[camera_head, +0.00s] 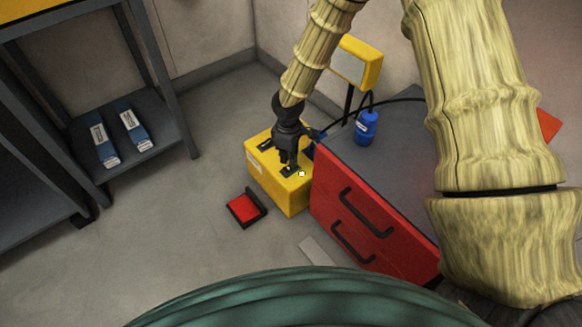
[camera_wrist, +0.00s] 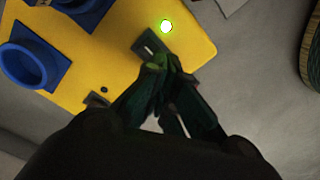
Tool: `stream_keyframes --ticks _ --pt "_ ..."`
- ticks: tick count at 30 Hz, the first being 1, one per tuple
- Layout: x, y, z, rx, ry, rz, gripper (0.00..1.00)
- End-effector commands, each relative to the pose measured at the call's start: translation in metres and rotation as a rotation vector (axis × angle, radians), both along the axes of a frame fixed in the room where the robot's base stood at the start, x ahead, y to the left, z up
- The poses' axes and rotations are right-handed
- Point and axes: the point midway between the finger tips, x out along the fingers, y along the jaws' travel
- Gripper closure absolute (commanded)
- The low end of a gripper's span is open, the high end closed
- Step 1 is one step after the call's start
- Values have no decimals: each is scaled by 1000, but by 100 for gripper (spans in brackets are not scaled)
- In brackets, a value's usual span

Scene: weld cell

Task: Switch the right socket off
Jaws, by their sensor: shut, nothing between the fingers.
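The yellow socket box (camera_head: 265,181) stands on the floor beside the red cabinet. It also fills the upper left of the wrist view (camera_wrist: 120,25), with two blue sockets (camera_wrist: 30,62) (camera_wrist: 85,10) on it. A dark switch (camera_wrist: 150,43) sits beside a lit green lamp (camera_wrist: 166,26); this is the right-hand switch (camera_head: 289,170) in the head view. The other switch (camera_head: 265,145) is farther left, near a dark dot. My gripper (camera_head: 287,160) is shut and empty, pointing down, its fingertips (camera_wrist: 160,64) at the right-hand switch. I cannot tell whether they touch it.
A red cabinet (camera_head: 350,215) with black handles stands right of the box. On it are a blue plug-like item (camera_head: 366,127) and a black cable. A red pedal (camera_head: 245,207) lies on the floor in front. A shelf (camera_head: 150,135) holds two packs at left.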

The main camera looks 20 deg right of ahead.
Motion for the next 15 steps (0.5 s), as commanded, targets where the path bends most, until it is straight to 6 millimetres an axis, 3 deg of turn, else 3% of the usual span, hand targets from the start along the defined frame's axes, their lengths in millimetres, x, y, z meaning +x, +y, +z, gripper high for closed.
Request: stream_keyframes --ticks 15 --pt "0 0 -5 0 0 0 100"
